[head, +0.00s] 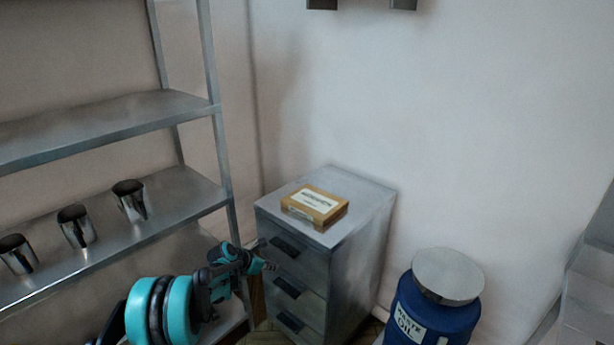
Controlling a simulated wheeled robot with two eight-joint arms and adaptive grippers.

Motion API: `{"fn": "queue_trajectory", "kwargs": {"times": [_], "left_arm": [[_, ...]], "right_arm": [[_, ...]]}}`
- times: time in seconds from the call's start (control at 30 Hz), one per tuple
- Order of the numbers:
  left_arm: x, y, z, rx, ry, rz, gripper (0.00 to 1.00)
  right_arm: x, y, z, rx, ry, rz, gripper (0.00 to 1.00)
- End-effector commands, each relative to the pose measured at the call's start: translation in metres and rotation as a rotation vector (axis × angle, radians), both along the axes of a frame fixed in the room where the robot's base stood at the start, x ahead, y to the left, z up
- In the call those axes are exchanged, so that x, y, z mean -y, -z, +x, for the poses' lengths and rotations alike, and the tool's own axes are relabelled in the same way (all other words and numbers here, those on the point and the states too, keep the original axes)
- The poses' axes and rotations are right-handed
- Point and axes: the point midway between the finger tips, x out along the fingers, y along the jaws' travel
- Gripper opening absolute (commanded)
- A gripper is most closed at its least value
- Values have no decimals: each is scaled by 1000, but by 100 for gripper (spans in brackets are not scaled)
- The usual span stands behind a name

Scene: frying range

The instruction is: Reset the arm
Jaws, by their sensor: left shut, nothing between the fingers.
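My left gripper (268,266) is in the lower middle of the head view, with its teal and black arm coming in from the lower left. Its fingers are shut with nothing between them. It is in front of the upper part of the metal drawer cabinet (345,262), near the drawer handles; I cannot tell whether it touches the cabinet. My right gripper is not in view.
A tan box (315,205) lies on top of the cabinet. A metal shelf rack (110,127) on the left holds several metal cups (75,226). A blue waste oil drum (432,308) with a grey lid stands at the lower right. Grey metal surfaces edge the far right.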

Motion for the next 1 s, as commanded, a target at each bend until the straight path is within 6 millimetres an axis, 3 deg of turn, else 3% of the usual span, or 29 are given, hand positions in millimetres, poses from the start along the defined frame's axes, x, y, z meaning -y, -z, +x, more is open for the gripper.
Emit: {"fn": "queue_trajectory", "kwargs": {"times": [0.17, 0.27, 0.4, 0.6, 0.8, 1.0], "left_arm": [[6, -47, -27, 78, 143, 157, 0], [11, -84, -57, 148, 291, 314, 0], [15, -129, -108, 245, 515, 540, 0], [19, -172, -193, 363, 853, 853, 0], [17, -189, -281, 459, 1213, 1154, 0], [10, -181, -362, 527, 1585, 1424, 0]], "right_arm": [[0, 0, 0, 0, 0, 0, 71], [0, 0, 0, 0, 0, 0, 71], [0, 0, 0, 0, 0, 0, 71], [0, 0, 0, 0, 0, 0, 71], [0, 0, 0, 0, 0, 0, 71], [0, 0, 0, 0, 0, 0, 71]]}}
